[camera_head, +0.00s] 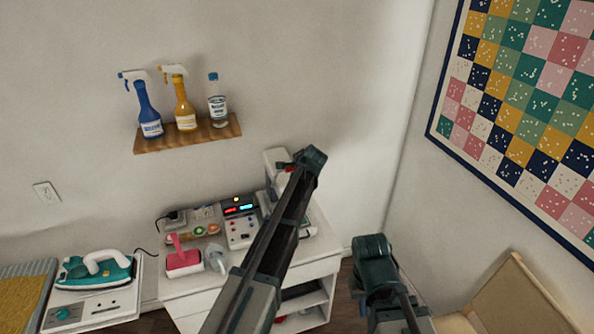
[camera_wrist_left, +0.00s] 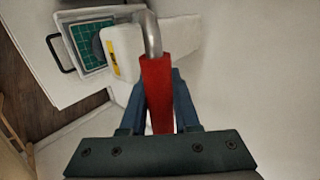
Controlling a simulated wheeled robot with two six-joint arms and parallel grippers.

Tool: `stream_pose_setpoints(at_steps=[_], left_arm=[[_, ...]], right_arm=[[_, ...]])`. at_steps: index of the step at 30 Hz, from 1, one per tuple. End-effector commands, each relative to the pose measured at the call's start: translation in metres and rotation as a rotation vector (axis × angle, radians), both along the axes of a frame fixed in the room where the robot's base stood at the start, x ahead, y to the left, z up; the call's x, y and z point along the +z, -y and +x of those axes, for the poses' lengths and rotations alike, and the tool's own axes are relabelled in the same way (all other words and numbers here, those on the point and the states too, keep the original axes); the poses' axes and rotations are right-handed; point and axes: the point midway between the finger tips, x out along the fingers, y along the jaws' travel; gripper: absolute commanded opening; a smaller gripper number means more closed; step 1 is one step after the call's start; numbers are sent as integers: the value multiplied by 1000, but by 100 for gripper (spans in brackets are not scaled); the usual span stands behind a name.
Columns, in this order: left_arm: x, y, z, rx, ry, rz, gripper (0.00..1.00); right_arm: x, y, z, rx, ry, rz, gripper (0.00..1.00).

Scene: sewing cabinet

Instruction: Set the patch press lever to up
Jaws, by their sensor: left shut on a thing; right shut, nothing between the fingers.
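The patch press (camera_head: 275,157) is a pale block at the back right of the white cabinet top, partly hidden behind my left arm. In the left wrist view its white body (camera_wrist_left: 122,50) has a yellow label. Its lever is a bent metal rod (camera_wrist_left: 152,35) with a red grip (camera_wrist_left: 157,90). My left gripper (camera_wrist_left: 158,112) is shut on the red grip, with its blue fingers either side. In the head view the left gripper (camera_head: 284,166) is at the press. The lever's angle is hard to tell. My right gripper (camera_head: 372,244) is shut and empty, right of the cabinet.
The cabinet top also holds a control box with red and cyan displays (camera_head: 240,222), a pink-handled tool (camera_head: 184,259) and small parts. A teal iron (camera_head: 95,270) stands left. A shelf (camera_head: 190,136) with bottles hangs above. A chair (camera_head: 500,295) is at lower right.

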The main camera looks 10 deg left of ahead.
Motion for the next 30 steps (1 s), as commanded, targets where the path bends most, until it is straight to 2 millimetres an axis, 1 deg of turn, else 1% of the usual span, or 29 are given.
stream_pose_setpoints(at_steps=[1, 7, 23, 24, 26, 27, 28, 30], left_arm=[[3, -2, 3, 1, 0, 1, 0], [7, -5, 9, 1, 1, 2, 0], [8, -6, 10, 0, 2, 1, 0], [8, -6, 10, 0, 2, 1, 37], [8, -6, 10, 0, 2, 1, 47], [8, -6, 10, 0, 2, 1, 55], [8, -6, 10, 0, 2, 1, 59], [8, -6, 10, 0, 2, 1, 59]], right_arm=[[3, 0, 0, 0, 0, 0, 0], [7, 0, 0, 1, 0, 0, 0], [7, 0, 0, 1, 0, 0, 0], [7, 0, 0, 1, 0, 0, 0], [7, 0, 0, 1, 0, 0, 0], [7, 0, 0, 1, 0, 0, 0], [7, 0, 0, 1, 0, 0, 0], [7, 0, 0, 1, 0, 0, 0]])
